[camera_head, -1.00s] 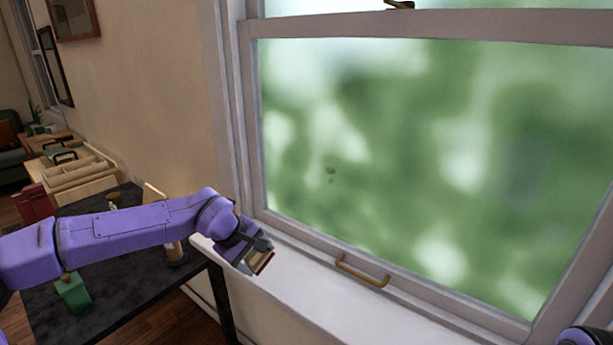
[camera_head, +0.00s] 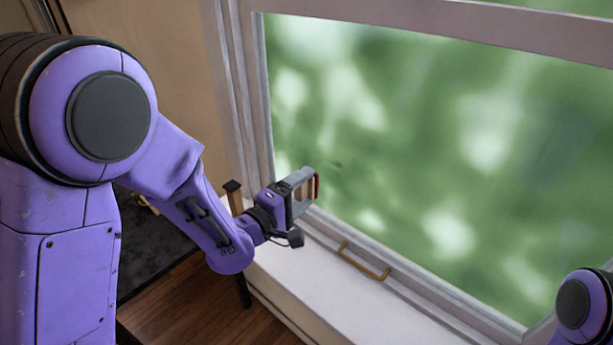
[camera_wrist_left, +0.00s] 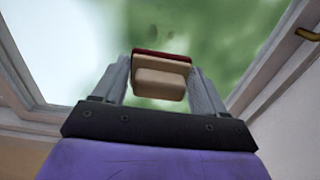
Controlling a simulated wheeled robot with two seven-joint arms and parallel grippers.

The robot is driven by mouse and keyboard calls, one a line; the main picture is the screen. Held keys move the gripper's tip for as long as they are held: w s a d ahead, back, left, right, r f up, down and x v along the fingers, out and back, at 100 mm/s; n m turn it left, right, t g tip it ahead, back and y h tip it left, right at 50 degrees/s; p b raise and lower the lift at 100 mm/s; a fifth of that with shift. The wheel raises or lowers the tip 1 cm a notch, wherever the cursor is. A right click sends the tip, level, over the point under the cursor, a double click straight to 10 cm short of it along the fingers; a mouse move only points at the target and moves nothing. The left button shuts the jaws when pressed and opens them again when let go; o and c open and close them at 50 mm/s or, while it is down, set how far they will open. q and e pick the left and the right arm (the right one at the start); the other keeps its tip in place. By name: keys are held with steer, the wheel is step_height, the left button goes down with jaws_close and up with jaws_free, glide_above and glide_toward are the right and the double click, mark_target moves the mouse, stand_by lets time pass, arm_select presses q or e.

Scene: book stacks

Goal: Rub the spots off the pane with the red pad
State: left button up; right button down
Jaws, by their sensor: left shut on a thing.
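The window pane (camera_head: 420,150) shows a blurred green outdoors. Small dark spots (camera_head: 337,165) mark its lower left part; faint spots (camera_wrist_left: 155,40) also show near the top of the left wrist view. My left gripper (camera_head: 303,190) is shut on the pad, a beige block with a red face (camera_head: 317,186). In the left wrist view the pad (camera_wrist_left: 160,82) sits between both fingers, its red side toward the glass. The pad is just left of and below the spots in the head view. I cannot tell if it touches the glass. My right gripper is out of view.
A white sill (camera_head: 310,285) runs below the window. A brass handle (camera_head: 362,262) sticks out from the lower window frame, right of my left gripper. A dark table (camera_head: 150,250) stands at the left, partly hidden by my left arm.

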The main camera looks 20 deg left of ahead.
mark_target(349, 173)
arm_select(q)
steer(key=shift+w+d, duration=0.15)
steer(key=shift+d, duration=0.05)
steer(key=x, duration=0.5)
steer(key=shift+w+d+r, duration=0.15)
steer(key=shift+w+d, duration=0.05)
steer(key=shift+x, duration=0.9)
stand_by(0.4)
steer(key=shift+s+d+p, duration=0.2)
steer(key=shift+s+d, duration=0.05)
steer(key=shift+d, duration=0.4)
steer(key=shift+s+d+p, duration=0.15)
steer(key=shift+s+d, duration=0.15)
steer(key=shift+d, duration=0.3)
steer(key=shift+s+d+p, duration=0.2)
steer(key=shift+s+d, duration=0.05)
steer(key=shift+d, duration=0.4)
steer(key=shift+w, duration=0.15)
